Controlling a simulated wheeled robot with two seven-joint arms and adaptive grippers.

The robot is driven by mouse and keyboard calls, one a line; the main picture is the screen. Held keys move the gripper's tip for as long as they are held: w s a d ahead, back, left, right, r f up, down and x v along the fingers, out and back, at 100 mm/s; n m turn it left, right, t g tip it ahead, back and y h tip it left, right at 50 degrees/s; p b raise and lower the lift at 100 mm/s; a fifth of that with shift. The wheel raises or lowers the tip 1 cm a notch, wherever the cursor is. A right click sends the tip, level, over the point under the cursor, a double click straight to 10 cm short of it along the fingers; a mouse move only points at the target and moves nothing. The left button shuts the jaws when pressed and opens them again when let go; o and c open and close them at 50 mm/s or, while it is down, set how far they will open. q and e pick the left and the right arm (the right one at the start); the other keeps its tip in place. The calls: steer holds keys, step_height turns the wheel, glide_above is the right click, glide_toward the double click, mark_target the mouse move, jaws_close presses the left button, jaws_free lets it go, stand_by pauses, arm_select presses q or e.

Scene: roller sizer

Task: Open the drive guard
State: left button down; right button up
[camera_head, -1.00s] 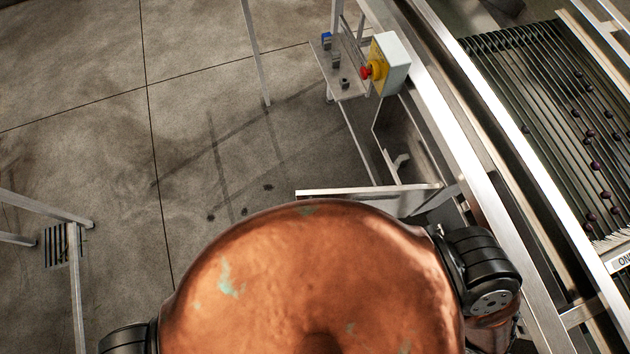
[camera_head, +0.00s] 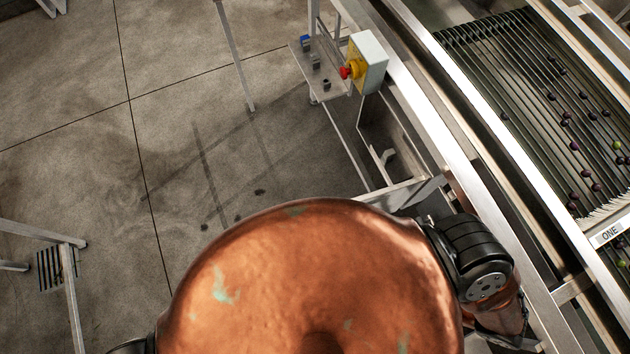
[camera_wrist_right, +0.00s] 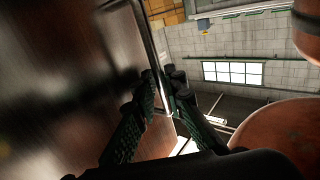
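The drive guard (camera_head: 398,193) is a metal panel at the machine's side in the head view. It stands swung out from the frame, with the dark housing (camera_head: 372,128) open behind it. My rounded copper body hides its outer part. In the right wrist view, a brownish metal panel (camera_wrist_right: 60,90) fills the left, probably the guard's face, with a bright upright edge. My right gripper (camera_wrist_right: 164,77) is at this edge, its fingers on either side with a narrow gap. Whether they clamp it is unclear. My left gripper is not in view.
A grey and yellow box with a red stop button (camera_head: 346,72) stands beyond the opening, beside a small shelf (camera_head: 318,68). The roller bed (camera_head: 530,95) with dark fruit lies at right. Pale frame legs (camera_head: 72,290) stand at lower left. The concrete floor (camera_head: 80,120) at left is largely clear.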

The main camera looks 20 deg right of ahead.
steer(key=shift+o, duration=0.3)
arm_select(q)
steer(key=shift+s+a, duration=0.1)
arm_select(e)
steer(key=shift+s, duration=0.1)
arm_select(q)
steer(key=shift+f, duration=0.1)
arm_select(e)
steer(key=v, duration=0.7)
steer(key=shift+s+d, duration=0.25)
steer(key=shift+d, duration=0.1)
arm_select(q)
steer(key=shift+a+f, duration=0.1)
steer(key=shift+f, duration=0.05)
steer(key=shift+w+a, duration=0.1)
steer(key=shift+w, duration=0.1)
arm_select(e)
steer(key=shift+d, duration=0.1)
steer(key=shift+r, duration=0.1)
